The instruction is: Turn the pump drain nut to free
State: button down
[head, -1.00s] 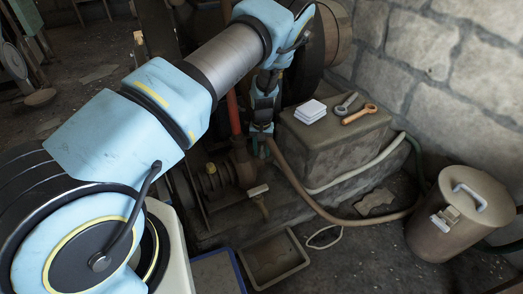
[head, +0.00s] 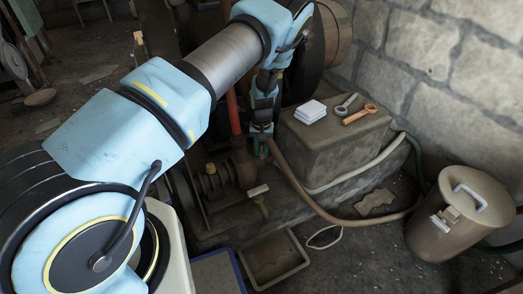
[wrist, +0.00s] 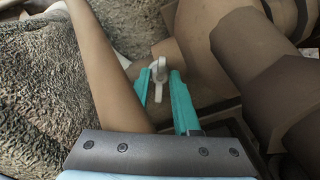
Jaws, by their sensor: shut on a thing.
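The pump drain nut (wrist: 159,70) is a small pale grey winged piece in the middle of the wrist view, at the side of a brown pump body (wrist: 185,58). My gripper (wrist: 160,78) has its two teal fingers on either side of the nut, shut on it. In the head view my gripper (head: 262,145) points down beside the pump (head: 222,178), left of the stone block. The nut cannot be made out there. How far the nut is turned cannot be told.
A brown hose (wrist: 108,65) runs close left of the fingers. The stone block (head: 335,145) carries white pads (head: 310,111), a grey wrench (head: 346,103) and an orange wrench (head: 359,115). A shallow tray (head: 297,248) and a lidded can (head: 455,222) stand on the floor.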

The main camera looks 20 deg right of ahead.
aim_at(262, 153)
jog(key=shift+n, duration=3.1)
jog(key=c, duration=0.9)
grip_release()
notch_tip(262, 153, up, 11)
jog(key=shift+f+p, duration=0.1)
jog(key=shift+p, duration=0.6)
jog(key=shift+s, duration=0.1)
